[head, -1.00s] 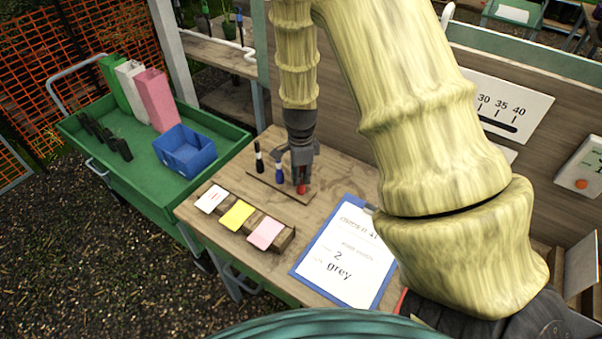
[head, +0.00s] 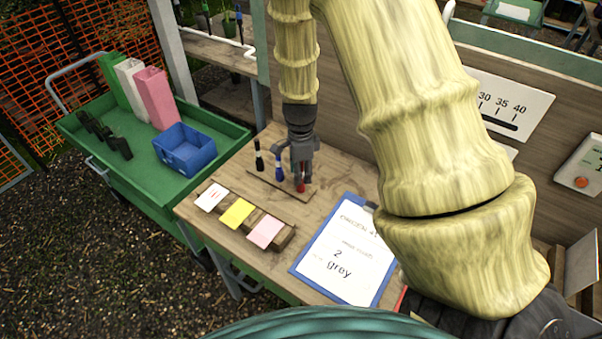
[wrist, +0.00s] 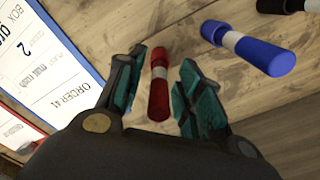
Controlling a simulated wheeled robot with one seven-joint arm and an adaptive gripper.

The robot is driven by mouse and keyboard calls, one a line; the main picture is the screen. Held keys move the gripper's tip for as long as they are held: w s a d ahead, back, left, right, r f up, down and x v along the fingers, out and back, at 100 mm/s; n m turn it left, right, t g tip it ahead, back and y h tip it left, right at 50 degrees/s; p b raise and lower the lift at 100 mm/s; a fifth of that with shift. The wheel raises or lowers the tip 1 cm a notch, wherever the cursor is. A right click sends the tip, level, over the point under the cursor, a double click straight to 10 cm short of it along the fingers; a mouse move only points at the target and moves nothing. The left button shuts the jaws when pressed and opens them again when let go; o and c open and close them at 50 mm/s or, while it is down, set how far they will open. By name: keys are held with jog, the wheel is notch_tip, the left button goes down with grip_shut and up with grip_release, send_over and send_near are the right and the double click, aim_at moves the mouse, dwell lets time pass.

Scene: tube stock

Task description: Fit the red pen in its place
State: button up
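The red pen (head: 301,184) stands at the right end of a small wooden pen board (head: 262,186) on the bench. In the wrist view the red pen (wrist: 159,92), with its pale band, lies between the two fingers with a gap on each side. My gripper (head: 299,172) is open around it, pointing down; its teal finger pads (wrist: 160,95) do not appear to touch the pen. The blue pen (head: 279,172) and the black pen (head: 259,160) stand to the left on the same board. The red pen's foot is not clear enough to tell how it is seated.
A clipboard (head: 309,266) lies in front, right of a wooden holder with white, yellow and pink cards (head: 237,214). A green cart (head: 82,158) with a blue bin (head: 184,152) stands at left. A back panel (head: 560,115) rises behind the bench.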

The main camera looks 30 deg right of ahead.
notch_tip(320, 180, up, 11)
jog(key=shift+f, duration=0.1)
dwell(0.3)
dwell(0.5)
